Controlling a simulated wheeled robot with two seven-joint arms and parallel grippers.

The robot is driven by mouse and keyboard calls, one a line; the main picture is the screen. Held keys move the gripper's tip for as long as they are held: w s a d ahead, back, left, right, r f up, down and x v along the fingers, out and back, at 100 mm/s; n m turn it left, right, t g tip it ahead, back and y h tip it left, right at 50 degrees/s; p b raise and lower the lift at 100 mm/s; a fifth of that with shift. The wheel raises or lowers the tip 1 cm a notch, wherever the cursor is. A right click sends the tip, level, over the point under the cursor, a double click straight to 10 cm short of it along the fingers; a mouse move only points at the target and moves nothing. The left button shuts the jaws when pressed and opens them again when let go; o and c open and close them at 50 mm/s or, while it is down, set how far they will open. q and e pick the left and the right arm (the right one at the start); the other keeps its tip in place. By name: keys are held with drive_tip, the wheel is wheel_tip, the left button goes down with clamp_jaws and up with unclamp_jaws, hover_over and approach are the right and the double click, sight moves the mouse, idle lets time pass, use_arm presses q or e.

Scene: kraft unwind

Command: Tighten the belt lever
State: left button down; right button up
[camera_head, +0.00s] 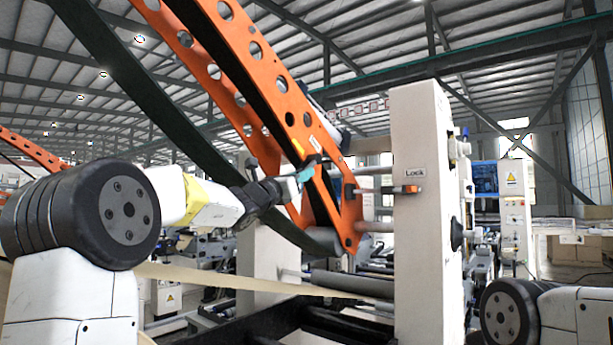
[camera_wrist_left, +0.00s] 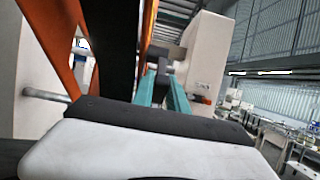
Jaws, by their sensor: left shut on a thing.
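My left gripper (camera_head: 312,168) reaches in from the left to the perforated orange arm (camera_head: 285,110). Its teal fingers are shut on a small dark part, which I take to be the belt lever. In the left wrist view the gripper (camera_wrist_left: 163,72) has its two teal fingers on either side of this dark lever (camera_wrist_left: 162,64), close to a metal rod and the cream post. The fingers and the orange arm hide much of the lever in the head view. My right gripper is out of view.
A cream post (camera_head: 422,240) labelled "Lock" stands right of the orange arm, with an orange-tipped latch (camera_head: 410,189) on its face. A dark belt (camera_head: 130,80) runs along the arm. A kraft web (camera_head: 250,284) and rollers lie below. Control boxes stand behind at right.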

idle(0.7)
use_arm(q)
drive_tip(key=shift+s+a+r+g+y, duration=0.25)
drive_tip(key=shift+r+g+y, duration=0.2)
drive_tip(key=shift+r+g, duration=0.2)
drive_tip(key=shift+s+a+r+g+y, duration=0.1)
drive_tip(key=shift+s+r+g+y, duration=0.1)
drive_tip(key=shift+r+g+y, duration=0.45)
drive_tip(key=shift+s+a+r+g+y, duration=0.15)
drive_tip(key=shift+r+g+y, duration=0.25)
drive_tip(key=shift+r+g, duration=0.35)
drive_tip(key=shift+s+r+g+y, duration=0.1)
drive_tip(key=shift+r+g+y, duration=0.4)
drive_tip(key=shift+g, duration=0.35)
drive_tip(key=shift+r, duration=0.15)
